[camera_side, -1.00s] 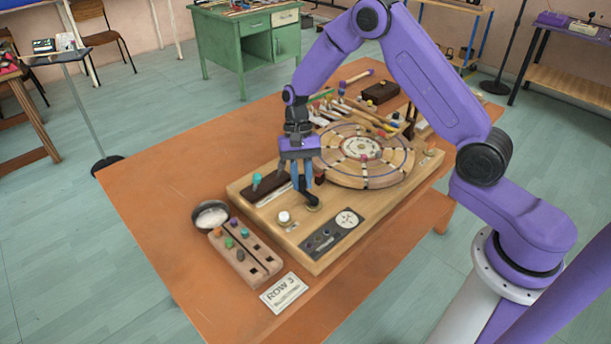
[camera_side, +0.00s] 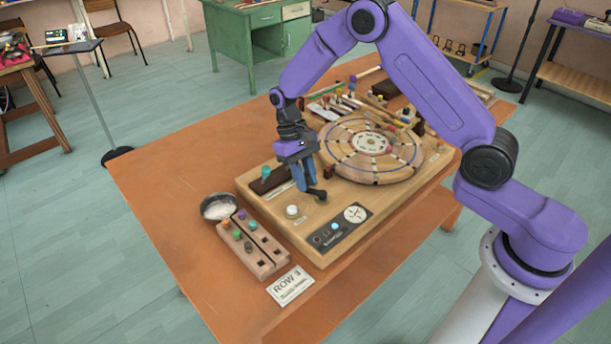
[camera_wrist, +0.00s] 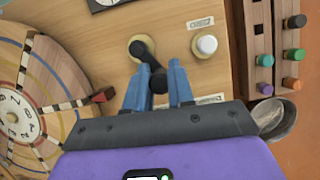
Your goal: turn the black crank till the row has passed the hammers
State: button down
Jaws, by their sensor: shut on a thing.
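The black crank (camera_side: 321,196) is on the wooden board, in front of the round wheel. In the wrist view, its hub and short arm (camera_wrist: 141,49) show, with the knob end between my fingers. My gripper (camera_side: 308,188) points down with its blue fingers shut on the crank's knob; the wrist view shows the fingers (camera_wrist: 160,77) on both sides of it. The segmented wooden wheel (camera_side: 347,166) has blue rings, dark-and-white bars and a numbered centre. Several sticks with coloured heads, seemingly the hammers (camera_side: 375,103), are behind the wheel. Whether they touch it is unclear.
A white knob (camera_side: 292,211) and a black panel (camera_side: 325,238) with a dial are near the crank. A peg block (camera_side: 265,262), a metal bowl (camera_side: 217,207) and a "ROW 3" card (camera_side: 290,287) are at the front left. The table's left side is clear.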

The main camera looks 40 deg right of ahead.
dwell(0.3)
jog(key=c, duration=1)
grip_release()
jog(key=shift+o, duration=0.2)
jog(key=v, duration=1.7)
jog(key=shift+r, duration=0.3)
jog(key=shift+a, duration=0.15)
